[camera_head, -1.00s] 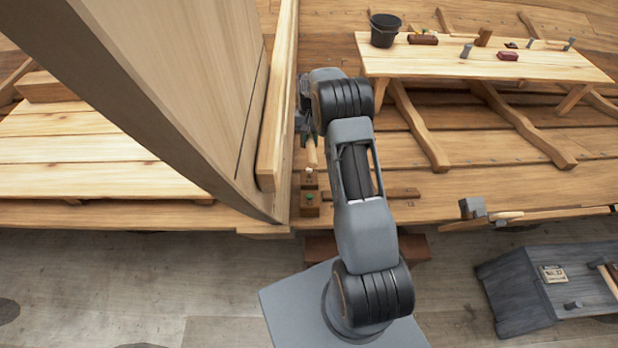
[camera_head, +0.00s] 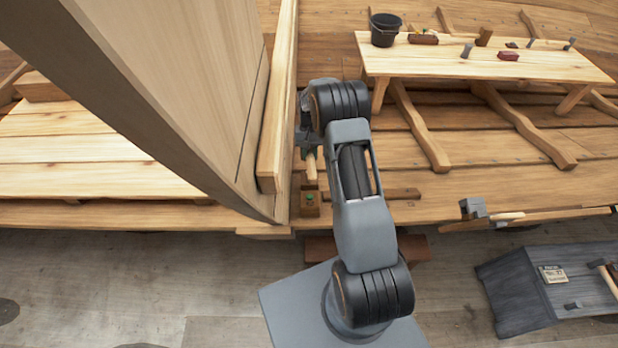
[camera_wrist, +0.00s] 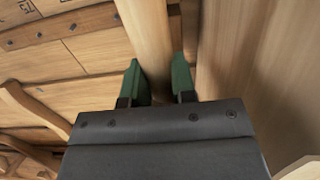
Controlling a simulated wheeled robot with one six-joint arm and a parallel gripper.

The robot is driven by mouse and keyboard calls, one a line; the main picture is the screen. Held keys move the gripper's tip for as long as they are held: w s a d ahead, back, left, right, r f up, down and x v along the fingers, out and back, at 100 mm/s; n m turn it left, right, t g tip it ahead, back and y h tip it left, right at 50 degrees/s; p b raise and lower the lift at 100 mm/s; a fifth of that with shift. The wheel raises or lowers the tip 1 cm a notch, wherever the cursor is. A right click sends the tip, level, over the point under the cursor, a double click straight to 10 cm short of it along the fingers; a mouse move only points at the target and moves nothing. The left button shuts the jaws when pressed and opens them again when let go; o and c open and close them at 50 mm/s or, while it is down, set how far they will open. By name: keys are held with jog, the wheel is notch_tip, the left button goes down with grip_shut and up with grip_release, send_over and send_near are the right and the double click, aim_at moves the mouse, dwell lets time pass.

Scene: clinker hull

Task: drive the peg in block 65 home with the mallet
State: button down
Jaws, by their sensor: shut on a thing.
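My gripper (camera_head: 308,152) is at the end of my arm, beside the tall hull plank. In the wrist view its green fingers (camera_wrist: 157,80) are shut on a round pale wooden shaft (camera_wrist: 147,35). The shaft also shows in the head view (camera_head: 311,167), pointing down towards the near edge of the deck. I cannot tell whether it is the mallet's handle; no mallet head shows. A small wooden block with a green-topped peg (camera_head: 310,199) sits just below the shaft's end. Another block behind it is mostly hidden by the shaft. No number 65 is readable.
The tall hull plank (camera_head: 165,80) stands close left of my gripper. A bench (camera_head: 560,68) at the back right bears a black bucket (camera_head: 384,30) and small items. A grey-headed tool (camera_head: 473,208) lies at the right deck edge. A grey stand (camera_head: 520,300) is at the lower right.

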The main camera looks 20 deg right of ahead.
jog(key=v, duration=0.5)
jog(key=shift+r, duration=0.35)
jog(key=shift+s, duration=0.25)
jog(key=shift+w+f, duration=0.1)
jog(key=shift+w, duration=0.1)
jog(key=shift+s, duration=0.1)
jog(key=shift+b+x, duration=0.85)
jog(key=shift+x, duration=0.55)
